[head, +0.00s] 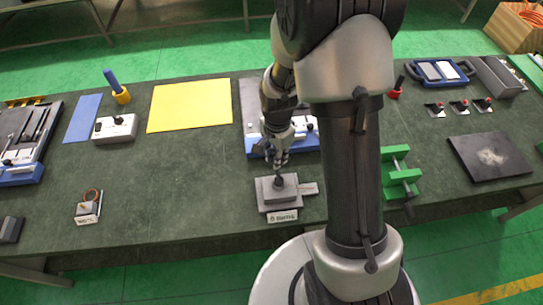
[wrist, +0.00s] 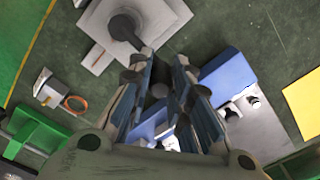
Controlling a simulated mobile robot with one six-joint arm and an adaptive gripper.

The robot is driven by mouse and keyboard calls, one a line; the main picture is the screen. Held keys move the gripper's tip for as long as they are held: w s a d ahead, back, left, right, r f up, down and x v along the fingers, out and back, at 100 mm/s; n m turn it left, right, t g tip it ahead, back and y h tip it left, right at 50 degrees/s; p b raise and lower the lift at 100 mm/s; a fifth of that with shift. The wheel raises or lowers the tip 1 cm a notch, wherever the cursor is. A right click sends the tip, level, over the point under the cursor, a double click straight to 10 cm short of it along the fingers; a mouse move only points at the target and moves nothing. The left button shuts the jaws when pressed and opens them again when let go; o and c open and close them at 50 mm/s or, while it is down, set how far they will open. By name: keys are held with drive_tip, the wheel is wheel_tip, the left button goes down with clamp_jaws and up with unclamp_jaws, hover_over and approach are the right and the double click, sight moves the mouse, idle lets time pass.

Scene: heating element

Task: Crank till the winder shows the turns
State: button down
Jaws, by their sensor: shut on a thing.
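The winder (head: 265,203) is a grey square block on a wider plate on the dark green table, with a dark hub and crank on top. A small label (head: 283,216) stands at its front; its lettering is too small to read surely. A pale tab (head: 308,188) sticks out at its right. In the wrist view the winder plate (wrist: 95,22) is at the top, with a dark crank arm (wrist: 134,40) reaching towards the fingers. My gripper (head: 278,166) is over the winder, shut on the crank handle, whose dark end (wrist: 160,90) shows between the fingers.
A blue-and-grey fixture (head: 250,105) stands just behind my gripper, partly hidden by my arm. A green stand (head: 396,155) is to the right. A small block with an orange loop (head: 88,208) lies to the left.

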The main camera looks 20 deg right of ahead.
drive_tip(key=s+d+m, duration=0.4)
drive_tip(key=s+m, duration=0.2)
drive_tip(key=m, duration=1)
drive_tip(key=shift+s+d, duration=0.15)
drive_tip(key=shift+d, duration=0.15)
idle(0.4)
drive_tip(key=c, duration=1.8)
unclamp_jaws()
drive_tip(key=o, duration=0.3)
drive_tip(key=shift+r, duration=0.3)
drive_tip(key=shift+o, duration=0.3)
wheel_tip(320, 180, up, 12)
drive_tip(key=shift+f, duration=0.25)
drive_tip(key=shift+s, duration=0.1)
